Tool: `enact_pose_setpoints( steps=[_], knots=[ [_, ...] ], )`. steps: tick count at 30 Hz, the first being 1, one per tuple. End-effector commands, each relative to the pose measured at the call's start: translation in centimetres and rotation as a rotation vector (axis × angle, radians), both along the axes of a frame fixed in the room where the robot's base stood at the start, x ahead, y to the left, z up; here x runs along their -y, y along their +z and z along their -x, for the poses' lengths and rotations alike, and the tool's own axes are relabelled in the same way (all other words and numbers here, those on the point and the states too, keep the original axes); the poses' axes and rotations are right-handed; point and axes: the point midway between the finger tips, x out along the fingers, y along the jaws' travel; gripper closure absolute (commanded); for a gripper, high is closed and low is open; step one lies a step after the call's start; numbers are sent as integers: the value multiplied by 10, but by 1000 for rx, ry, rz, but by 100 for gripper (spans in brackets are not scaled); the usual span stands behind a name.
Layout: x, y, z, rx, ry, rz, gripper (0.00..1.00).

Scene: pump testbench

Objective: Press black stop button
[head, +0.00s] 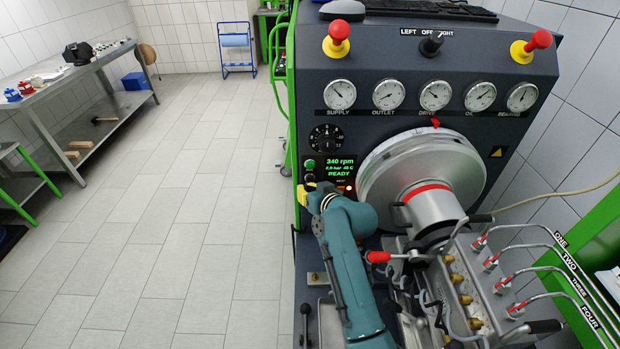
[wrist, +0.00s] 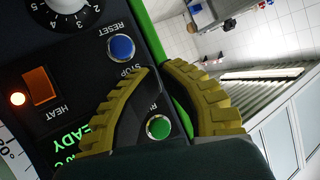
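The control panel (head: 338,168) is on the left front of the testbench. In the head view a green button (head: 310,163) sits there, with the small black stop button (head: 310,177) just below it. My gripper (head: 315,188) is close below these buttons. In the wrist view its two yellow ribbed fingers (wrist: 157,75) stand partly apart. The green run button (wrist: 158,127) shows through the gap between them. The STOP label (wrist: 124,72) is beside the left fingertip, and that finger hides the stop button. Contact with the panel cannot be made out. The gripper holds nothing.
A blue reset button (wrist: 120,47), an orange heat switch (wrist: 38,86) and a black dial (wrist: 78,10) are near the fingers. The large round flywheel (head: 425,165) is right of my arm. A red-tipped lever (head: 378,257) stands close to my arm. The floor at left is free.

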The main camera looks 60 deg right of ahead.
Motion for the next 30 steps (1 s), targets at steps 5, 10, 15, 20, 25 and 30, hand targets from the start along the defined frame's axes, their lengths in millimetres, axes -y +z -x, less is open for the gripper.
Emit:
enact_pose_setpoints(
  steps=[5, 10, 15, 20, 25, 30],
  knots=[
    [-1, 0, 0, -1, 0, -1, 100],
    [-13, 3, 7, -2, 0, -1, 100],
    [-29, 2, 15, -3, 0, -2, 100],
    [-42, 2, 21, -2, 0, -1, 100],
    [-45, -1, 23, -1, 0, -1, 100],
    [-45, -1, 23, -1, 0, -1, 100]
  ],
)
